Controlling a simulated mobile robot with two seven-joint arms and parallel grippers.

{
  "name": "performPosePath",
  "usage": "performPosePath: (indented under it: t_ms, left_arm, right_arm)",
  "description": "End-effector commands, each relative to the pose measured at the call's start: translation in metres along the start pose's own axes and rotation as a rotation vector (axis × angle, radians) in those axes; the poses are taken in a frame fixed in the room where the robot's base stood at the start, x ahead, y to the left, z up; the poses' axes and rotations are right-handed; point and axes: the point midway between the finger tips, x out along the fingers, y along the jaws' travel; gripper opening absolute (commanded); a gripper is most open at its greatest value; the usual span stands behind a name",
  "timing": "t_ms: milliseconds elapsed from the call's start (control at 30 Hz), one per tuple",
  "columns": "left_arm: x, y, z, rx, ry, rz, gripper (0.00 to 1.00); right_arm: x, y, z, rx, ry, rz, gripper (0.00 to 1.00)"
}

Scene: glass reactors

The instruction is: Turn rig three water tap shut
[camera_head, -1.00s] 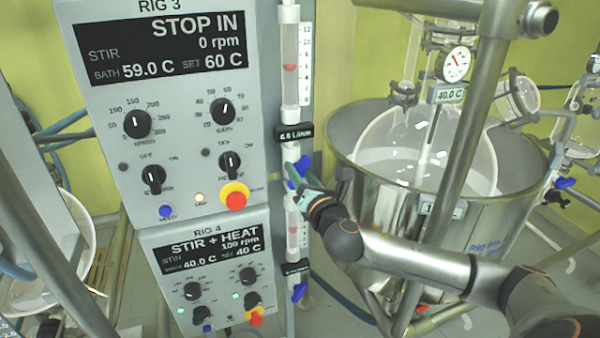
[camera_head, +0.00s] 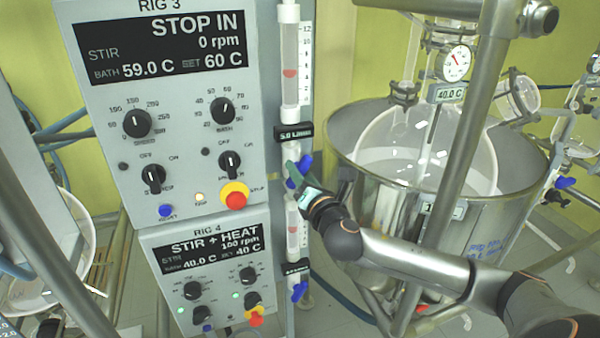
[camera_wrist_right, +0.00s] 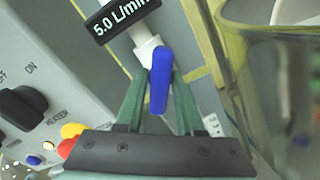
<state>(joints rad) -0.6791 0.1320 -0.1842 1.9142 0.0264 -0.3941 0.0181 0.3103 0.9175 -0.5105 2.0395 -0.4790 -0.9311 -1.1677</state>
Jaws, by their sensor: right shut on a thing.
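The rig three water tap has a blue handle (camera_head: 300,168) below a flow display (camera_head: 294,132) that reads about 5.0 L/min. Above the display, the flow tube (camera_head: 290,70) holds a red float. My right gripper (camera_head: 301,176) is at the blue handle. In the right wrist view its green fingers (camera_wrist_right: 158,105) stand on both sides of the blue handle (camera_wrist_right: 160,80), shut on it. The right wrist view also shows the display (camera_wrist_right: 122,18) reading 5.0 L/min. My left gripper is not in view.
The RIG 3 panel (camera_head: 190,120) with knobs and a red stop button (camera_head: 235,196) is left of the tap. The RIG 4 panel (camera_head: 190,240) and its blue tap (camera_head: 299,291) are below. A steel bath vessel (camera_head: 370,170) stands to the right.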

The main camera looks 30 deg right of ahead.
Motion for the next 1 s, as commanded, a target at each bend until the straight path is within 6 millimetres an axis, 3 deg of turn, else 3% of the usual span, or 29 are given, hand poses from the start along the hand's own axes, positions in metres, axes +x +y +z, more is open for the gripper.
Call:
performPosePath:
  t_ms: [1000]
  left_arm:
    - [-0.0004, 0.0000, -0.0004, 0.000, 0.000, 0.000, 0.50]
  right_arm:
    - [0.0003, -0.0009, 0.0008, 0.855, -0.003, -0.001, 0.00]
